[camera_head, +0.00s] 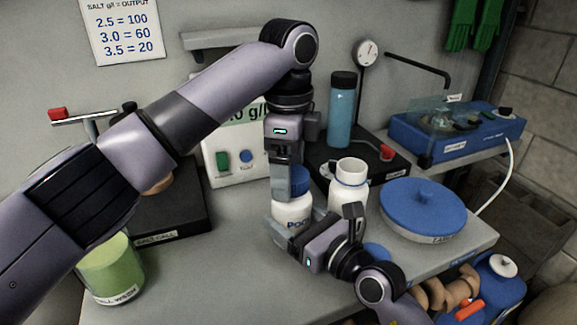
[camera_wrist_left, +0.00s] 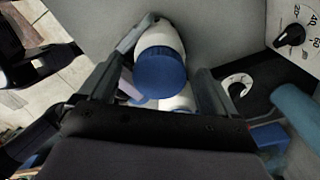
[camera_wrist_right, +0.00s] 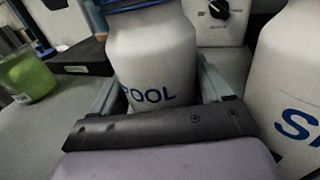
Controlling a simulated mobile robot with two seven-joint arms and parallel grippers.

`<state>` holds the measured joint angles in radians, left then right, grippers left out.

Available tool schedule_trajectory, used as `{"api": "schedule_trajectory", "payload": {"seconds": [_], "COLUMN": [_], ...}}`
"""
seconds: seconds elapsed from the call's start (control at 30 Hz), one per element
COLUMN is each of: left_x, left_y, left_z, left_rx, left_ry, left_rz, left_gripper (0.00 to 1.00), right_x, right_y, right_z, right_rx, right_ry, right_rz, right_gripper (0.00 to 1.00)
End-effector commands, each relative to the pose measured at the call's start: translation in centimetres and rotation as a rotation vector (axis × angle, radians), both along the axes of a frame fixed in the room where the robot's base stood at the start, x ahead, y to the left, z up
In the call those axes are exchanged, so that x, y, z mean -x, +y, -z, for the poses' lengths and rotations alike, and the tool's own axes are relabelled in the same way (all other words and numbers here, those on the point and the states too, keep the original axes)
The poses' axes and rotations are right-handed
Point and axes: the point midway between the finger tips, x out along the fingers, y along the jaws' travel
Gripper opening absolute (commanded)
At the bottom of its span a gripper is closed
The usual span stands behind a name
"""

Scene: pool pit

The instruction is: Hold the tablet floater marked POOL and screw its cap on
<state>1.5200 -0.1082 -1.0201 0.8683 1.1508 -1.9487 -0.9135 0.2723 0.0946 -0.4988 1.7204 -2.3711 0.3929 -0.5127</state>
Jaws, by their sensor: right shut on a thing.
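The white tablet floater marked POOL (camera_head: 292,212) stands upright on the bench with its blue cap (camera_head: 299,181) on top; whether the thread is engaged cannot be told. My right gripper (camera_head: 297,232) is shut around the floater's body low down; the right wrist view shows the body (camera_wrist_right: 152,62) between its fingers. My left gripper (camera_head: 287,190) points down over the cap, one finger covering its left part. In the left wrist view the blue cap (camera_wrist_left: 160,74) lies between the left fingers, with a small gap on the right side.
A white open-topped bottle (camera_head: 349,187) stands close right of the floater. A blue round lid (camera_head: 424,205) lies farther right. A blue flask (camera_head: 341,115) and a dark balance-like base are behind. A green jar (camera_head: 110,268) is at front left. Bare bench lies left of the floater.

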Motion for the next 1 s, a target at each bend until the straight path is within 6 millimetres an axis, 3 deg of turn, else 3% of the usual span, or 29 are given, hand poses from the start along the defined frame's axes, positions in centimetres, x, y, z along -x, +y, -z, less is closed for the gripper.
{"api": "schedule_trajectory", "payload": {"seconds": [0.27, 0.8, 1.0], "left_x": [-0.1, 0.0, 0.0], "left_y": [0.0, 0.0, 0.0], "left_z": [-0.6, -9.9, -11.3], "left_rx": [0.001, -0.001, -0.001], "left_ry": [-0.001, -0.004, 0.0], "left_rz": [-0.002, -0.003, -0.001], "left_gripper": [0.92, 0.92, 0.92], "right_x": [0.0, 0.0, 0.0], "right_y": [0.0, 0.0, 0.0], "right_z": [0.0, 0.0, 0.0], "right_rx": [0.001, 0.001, 0.001], "right_ry": [0.001, 0.0, 0.0], "right_rz": [0.0, 0.0, 0.0], "right_gripper": [0.0, 0.0, 0.0]}}
